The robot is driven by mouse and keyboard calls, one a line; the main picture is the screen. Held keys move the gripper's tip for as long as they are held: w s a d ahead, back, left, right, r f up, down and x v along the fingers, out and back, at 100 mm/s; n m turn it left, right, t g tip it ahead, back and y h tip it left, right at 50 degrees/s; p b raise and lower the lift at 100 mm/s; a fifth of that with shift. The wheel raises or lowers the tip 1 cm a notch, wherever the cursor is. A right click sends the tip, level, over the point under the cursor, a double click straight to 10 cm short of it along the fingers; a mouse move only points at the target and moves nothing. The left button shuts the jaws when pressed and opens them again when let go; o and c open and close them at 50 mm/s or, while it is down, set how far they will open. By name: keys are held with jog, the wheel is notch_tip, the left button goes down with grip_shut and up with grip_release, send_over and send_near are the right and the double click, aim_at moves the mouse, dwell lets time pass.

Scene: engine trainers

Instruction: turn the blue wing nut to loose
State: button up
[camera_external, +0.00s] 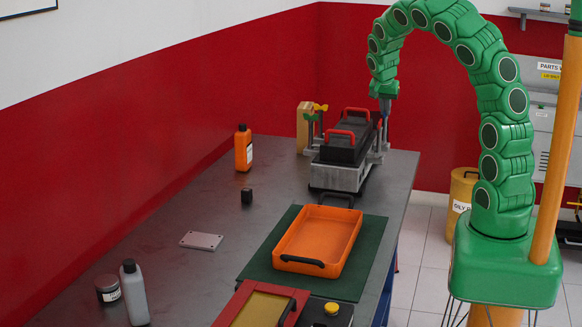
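My gripper (384,104) is at the lower end of my green arm, pointing down over the far right side of the engine trainer (342,176). It is small here, and I cannot tell whether its fingers are open or shut. No blue wing nut can be made out; the spot under my gripper is small and partly hidden. The trainer has a grey block, a black top and two red handles.
An orange tray (318,238) lies on a green mat (258,265). The bench's left middle is mostly clear.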

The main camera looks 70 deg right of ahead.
jog(key=shift+o, duration=1.1)
jog(key=shift+s+f, duration=0.1)
jog(key=shift+f, duration=0.1)
jog(key=shift+r, duration=0.1)
jog(key=shift+a+r, duration=0.25)
jog(key=shift+r, duration=0.45)
jog(key=v, duration=0.6)
jog(key=shift+a+r, duration=0.1)
